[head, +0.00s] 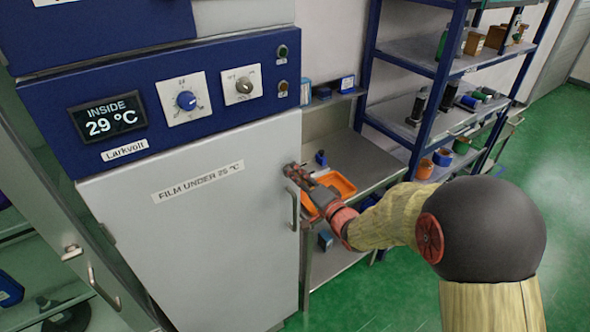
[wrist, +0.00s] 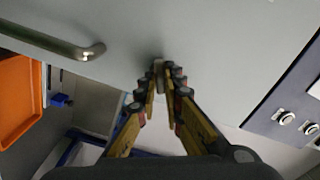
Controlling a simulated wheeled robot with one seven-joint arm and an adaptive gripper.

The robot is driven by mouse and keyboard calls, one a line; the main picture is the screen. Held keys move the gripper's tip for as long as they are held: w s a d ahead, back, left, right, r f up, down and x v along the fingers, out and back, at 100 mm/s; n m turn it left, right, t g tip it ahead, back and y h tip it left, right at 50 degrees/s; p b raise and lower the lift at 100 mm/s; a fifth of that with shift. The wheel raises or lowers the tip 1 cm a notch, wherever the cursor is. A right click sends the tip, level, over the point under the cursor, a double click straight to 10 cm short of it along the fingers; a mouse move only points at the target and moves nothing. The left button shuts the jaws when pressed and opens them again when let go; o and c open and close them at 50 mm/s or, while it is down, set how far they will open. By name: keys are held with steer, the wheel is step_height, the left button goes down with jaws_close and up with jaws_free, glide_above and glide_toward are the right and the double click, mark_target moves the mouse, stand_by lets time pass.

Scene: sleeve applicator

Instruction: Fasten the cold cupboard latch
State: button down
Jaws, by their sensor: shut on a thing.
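The cold cupboard has a grey door (head: 200,235) under a blue control panel (head: 215,85) that reads "INSIDE 29 °C". The door carries a label "FILM UNDER 25 °C" and looks shut or nearly so. Its bar handle (head: 295,208) is at the right edge; it also shows at the upper left of the wrist view (wrist: 60,42). My gripper (head: 293,171) is at the door's right edge, above the handle. In the wrist view its fingers (wrist: 161,78) are closed on a small grey piece, apparently the latch (wrist: 158,68). The fingertips mostly hide the latch, so its position is unclear.
An orange tray (head: 338,184) lies on a metal bench right of the cupboard, beneath my arm. Blue-framed shelves (head: 412,52) with jars and boxes stand behind. A glass-fronted cabinet (head: 38,215) is at the left. Green floor is open at the lower right.

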steer(key=m+p, duration=0.2)
steer(key=m, duration=0.2)
steer(key=shift+f+m, duration=0.1)
steer(key=shift+m, duration=0.3)
stand_by(0.4)
steer(key=c, duration=1.9)
jaws_free()
steer(key=shift+d, duration=0.1)
steer(key=v, duration=1.2)
